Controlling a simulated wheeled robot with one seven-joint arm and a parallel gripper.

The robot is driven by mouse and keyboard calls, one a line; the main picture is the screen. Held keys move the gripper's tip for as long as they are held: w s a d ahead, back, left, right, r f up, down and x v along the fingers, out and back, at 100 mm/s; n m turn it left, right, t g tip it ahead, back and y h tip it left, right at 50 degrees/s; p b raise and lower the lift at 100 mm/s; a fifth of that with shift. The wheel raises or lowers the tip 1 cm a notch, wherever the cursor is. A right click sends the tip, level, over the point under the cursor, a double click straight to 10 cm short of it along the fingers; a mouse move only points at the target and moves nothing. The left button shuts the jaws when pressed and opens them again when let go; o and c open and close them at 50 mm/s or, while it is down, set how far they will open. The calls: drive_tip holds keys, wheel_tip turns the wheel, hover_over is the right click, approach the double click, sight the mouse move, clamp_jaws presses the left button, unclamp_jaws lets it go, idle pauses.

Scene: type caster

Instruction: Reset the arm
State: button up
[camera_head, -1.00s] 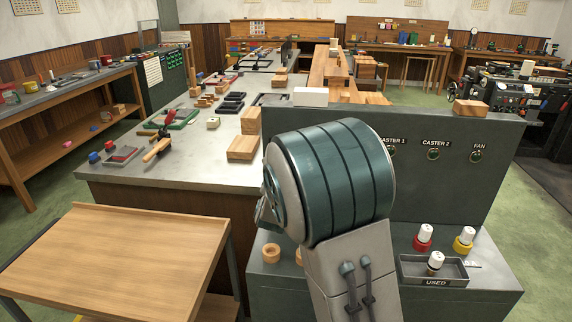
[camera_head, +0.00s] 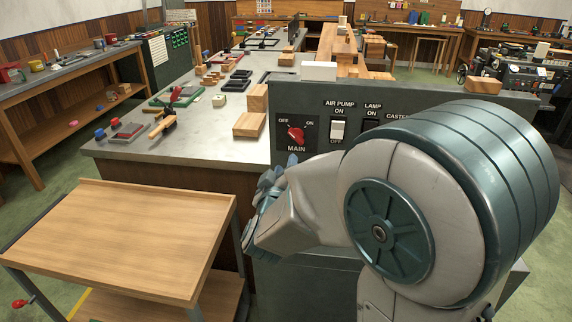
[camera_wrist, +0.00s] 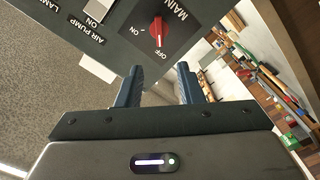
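My gripper (camera_wrist: 160,85) shows in the wrist view with its two blue fingers apart and nothing between them. The red MAIN switch (camera_wrist: 156,31) on the dark panel lies just beyond the fingertips, apart from them. In the head view my arm fills the right side and folds toward the left. My gripper (camera_head: 264,205) is there in front of the panel (camera_head: 440,108), below and left of the red MAIN switch (camera_head: 296,135), partly hidden by my wrist.
A wooden-topped cart (camera_head: 120,235) stands at the lower left. A grey workbench (camera_head: 190,135) with tools and wood blocks lies behind it. The panel carries an AIR PUMP switch (camera_head: 337,130) and a LAMP switch (camera_head: 371,130). My arm hides the caster controls and the used tray.

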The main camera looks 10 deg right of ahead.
drive_tip(key=s+a+f+m+g+y, duration=0.2)
drive_tip(key=s+f+g+y, duration=0.3)
drive_tip(key=s+g+y, duration=0.25)
drive_tip(key=s+d+f+m+g+h, duration=0.1)
drive_tip(key=s+d+m+g, duration=0.1)
drive_tip(key=s, duration=0.5)
drive_tip(key=s+d+f+m+g+h, duration=0.1)
drive_tip(key=s+d+g, duration=0.4)
drive_tip(key=s, duration=0.3)
drive_tip(key=shift+s+m, duration=0.3)
drive_tip(key=shift+m, duration=0.1)
